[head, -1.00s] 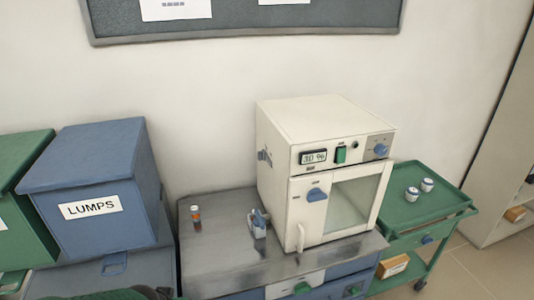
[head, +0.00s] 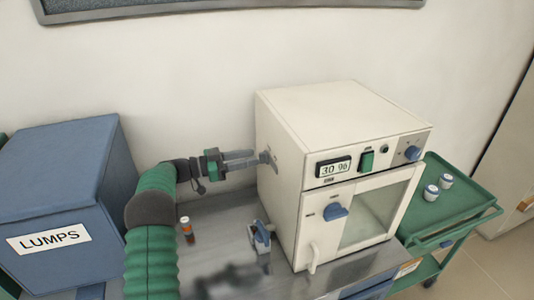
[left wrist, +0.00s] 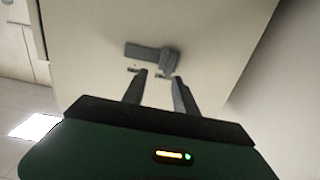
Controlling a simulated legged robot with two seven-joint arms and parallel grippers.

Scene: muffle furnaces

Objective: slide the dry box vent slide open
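The dry box (head: 285,165) is a cream cabinet with a glass door and a display on its front, standing on a metal bench top. Its vent slide (head: 272,158) is a small grey fitting on its left side wall. In the left wrist view the vent slide (left wrist: 142,52) is a grey strip with a raised tab (left wrist: 169,61) at its right end. My left gripper (head: 254,158) reaches in from the left at the slide's height. In the left wrist view the left gripper (left wrist: 158,76) has its fingers apart, tips close to the tab. My right gripper is not seen.
The blue LUMPS bin (head: 62,178) is at the left. A green cart (head: 452,215) with two small jars stands at the right.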

